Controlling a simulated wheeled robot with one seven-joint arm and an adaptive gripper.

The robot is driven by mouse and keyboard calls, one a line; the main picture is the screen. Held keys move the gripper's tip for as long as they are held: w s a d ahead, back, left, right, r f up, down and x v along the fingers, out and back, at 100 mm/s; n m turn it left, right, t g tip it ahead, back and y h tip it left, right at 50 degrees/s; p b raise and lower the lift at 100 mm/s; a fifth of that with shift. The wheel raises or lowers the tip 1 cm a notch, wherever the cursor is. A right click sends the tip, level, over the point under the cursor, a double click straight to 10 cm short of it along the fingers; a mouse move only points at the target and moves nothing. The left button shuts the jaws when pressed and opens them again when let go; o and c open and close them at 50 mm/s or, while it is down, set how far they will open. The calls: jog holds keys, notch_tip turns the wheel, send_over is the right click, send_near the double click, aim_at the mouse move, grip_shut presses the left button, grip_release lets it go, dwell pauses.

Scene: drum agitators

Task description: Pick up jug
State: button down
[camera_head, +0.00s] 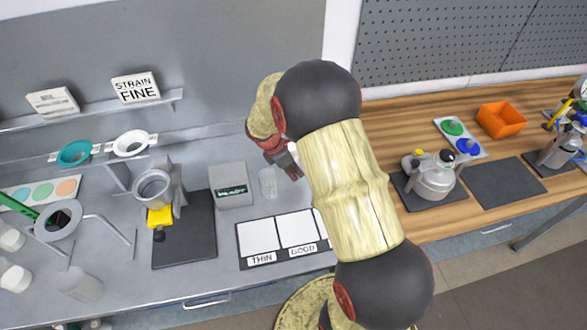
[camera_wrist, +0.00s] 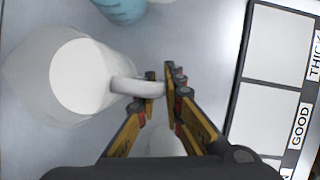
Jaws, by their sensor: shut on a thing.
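The jug (camera_wrist: 85,78) is pale and translucent, with a white inside, and fills the left of the wrist view. Its handle (camera_wrist: 124,86) reaches right, between the fingertips of my gripper (camera_wrist: 160,88). The fingers are closed on the handle. In the camera_head view, a small translucent vessel (camera_head: 268,182), seemingly the jug, is just left of my gripper (camera_head: 291,168). My arm hides part of the bench there. I cannot tell whether the jug's base touches the bench.
A grey box with a display (camera_head: 231,186) stands left of the jug. A card marked THIN and GOOD (camera_head: 262,258) lies in front. A dark mat (camera_head: 187,250) and a metal cup (camera_head: 153,187) are further left. A teal rounded thing (camera_wrist: 122,8) shows at the wrist view's top edge.

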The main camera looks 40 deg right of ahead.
jog(key=shift+r, duration=0.2)
jog(key=shift+r+p, duration=0.9)
jog(key=shift+r, duration=3.75)
jog(key=shift+s+r, duration=0.1)
